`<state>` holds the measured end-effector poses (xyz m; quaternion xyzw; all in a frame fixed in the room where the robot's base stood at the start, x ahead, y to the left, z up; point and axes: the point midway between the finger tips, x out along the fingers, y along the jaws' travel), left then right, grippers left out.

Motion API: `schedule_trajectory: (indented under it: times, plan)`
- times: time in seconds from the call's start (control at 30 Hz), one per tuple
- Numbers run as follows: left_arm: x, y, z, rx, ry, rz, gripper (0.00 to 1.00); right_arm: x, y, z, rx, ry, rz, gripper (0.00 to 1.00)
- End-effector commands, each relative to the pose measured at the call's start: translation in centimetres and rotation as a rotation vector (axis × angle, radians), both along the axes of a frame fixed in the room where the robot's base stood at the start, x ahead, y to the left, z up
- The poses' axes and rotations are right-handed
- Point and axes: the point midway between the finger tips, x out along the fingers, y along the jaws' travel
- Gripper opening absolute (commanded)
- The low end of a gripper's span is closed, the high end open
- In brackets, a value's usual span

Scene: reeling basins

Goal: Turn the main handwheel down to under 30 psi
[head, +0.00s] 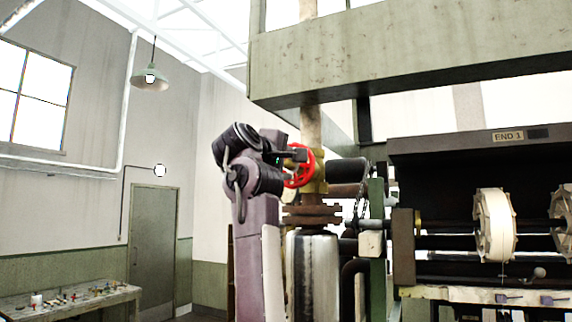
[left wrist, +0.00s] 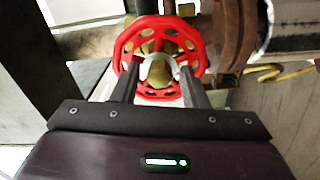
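The red handwheel (head: 302,167) is mounted on a brass valve body (head: 320,172) on the vertical pipe, in the middle of the head view. My left gripper (head: 301,155) is at the wheel, its arm reaching up from below. In the left wrist view the red handwheel (left wrist: 120,50) faces me, with a brass hub (left wrist: 160,74) in its middle. The fingers of my left gripper (left wrist: 159,68) are spread apart, one to each side of the hub. Whether the fingertips touch the wheel, I cannot tell. No pressure reading can be made out. My right gripper does not show.
A dark machine with reels (head: 494,225) is on the right. A large beam (head: 400,55) hangs overhead. A workbench (head: 75,300) with small items stands at the lower left, near a door (head: 153,240).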

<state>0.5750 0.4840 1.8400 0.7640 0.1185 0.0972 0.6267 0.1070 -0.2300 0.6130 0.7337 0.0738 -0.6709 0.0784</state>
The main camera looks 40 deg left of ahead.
Motion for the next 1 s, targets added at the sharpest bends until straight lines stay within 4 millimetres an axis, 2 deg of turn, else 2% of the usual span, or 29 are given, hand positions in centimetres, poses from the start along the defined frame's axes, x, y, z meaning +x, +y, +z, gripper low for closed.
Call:
schedule_trajectory:
  times: [0.17,0.6,1.0]
  plan:
    - [-0.4,-0.1,-0.1,0.0,-0.001,0.001,0.4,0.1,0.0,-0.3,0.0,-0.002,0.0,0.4]
    - [-6.1,-1.9,-0.2,-0.001,-0.001,0.001,0.4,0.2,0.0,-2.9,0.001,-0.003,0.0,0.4]
    - [-6.7,-2.1,0.0,-0.001,0.001,-0.001,0.4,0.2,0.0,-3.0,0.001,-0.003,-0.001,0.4]
